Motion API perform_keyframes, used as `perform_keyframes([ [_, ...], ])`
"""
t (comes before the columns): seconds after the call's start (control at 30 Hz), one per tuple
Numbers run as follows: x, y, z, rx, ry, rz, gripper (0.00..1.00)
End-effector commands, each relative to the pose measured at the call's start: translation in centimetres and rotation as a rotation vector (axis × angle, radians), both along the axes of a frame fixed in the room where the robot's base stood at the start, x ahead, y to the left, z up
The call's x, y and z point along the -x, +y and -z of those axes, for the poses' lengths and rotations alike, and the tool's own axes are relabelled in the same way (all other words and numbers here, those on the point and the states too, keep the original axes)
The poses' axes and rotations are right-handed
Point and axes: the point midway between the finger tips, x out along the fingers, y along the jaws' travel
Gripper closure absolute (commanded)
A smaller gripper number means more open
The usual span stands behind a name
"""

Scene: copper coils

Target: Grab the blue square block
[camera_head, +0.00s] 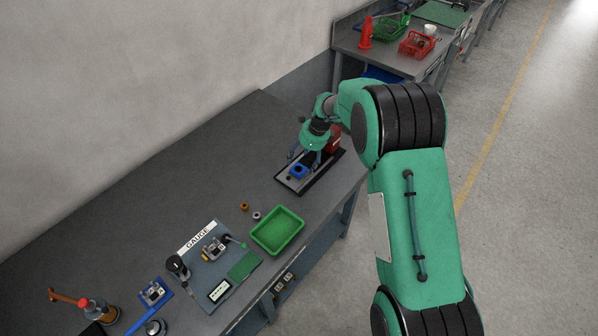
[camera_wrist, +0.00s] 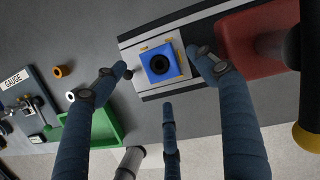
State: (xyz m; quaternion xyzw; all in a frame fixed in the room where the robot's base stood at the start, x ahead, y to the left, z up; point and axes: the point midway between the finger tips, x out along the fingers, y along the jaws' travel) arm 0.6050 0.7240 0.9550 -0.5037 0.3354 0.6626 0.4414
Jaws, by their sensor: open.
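The blue square block (camera_head: 299,171) sits on a light plate of a dark-edged fixture near the far right end of the workbench. In the wrist view the block (camera_wrist: 152,70) shows a dark round hole in its upper face. My gripper (camera_head: 303,158) is above the fixture, with its fingers pointing down toward the block. In the wrist view my gripper (camera_wrist: 160,75) is open, with one finger left of the block, one right of it, and a third below it in the picture. No finger visibly grips the block.
A red part (camera_wrist: 248,42) stands on the fixture (camera_head: 290,184), just right of the block. A green tray (camera_head: 277,231) and two small rings (camera_head: 244,206) lie nearer. A gauge board (camera_head: 212,254) is at lower left. The bench between is mostly clear.

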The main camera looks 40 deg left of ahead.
Motion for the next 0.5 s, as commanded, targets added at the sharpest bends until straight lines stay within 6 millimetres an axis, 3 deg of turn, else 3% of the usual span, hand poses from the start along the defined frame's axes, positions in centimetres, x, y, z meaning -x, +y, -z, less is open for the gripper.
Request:
perform_keyframes([
  [0.27, 0.0, 0.0, 0.1, 0.0, 0.001, 0.0, 0.28],
  [0.5, 0.2, 0.4, 1.6, 0.002, 0.002, -0.001, 0.28],
])
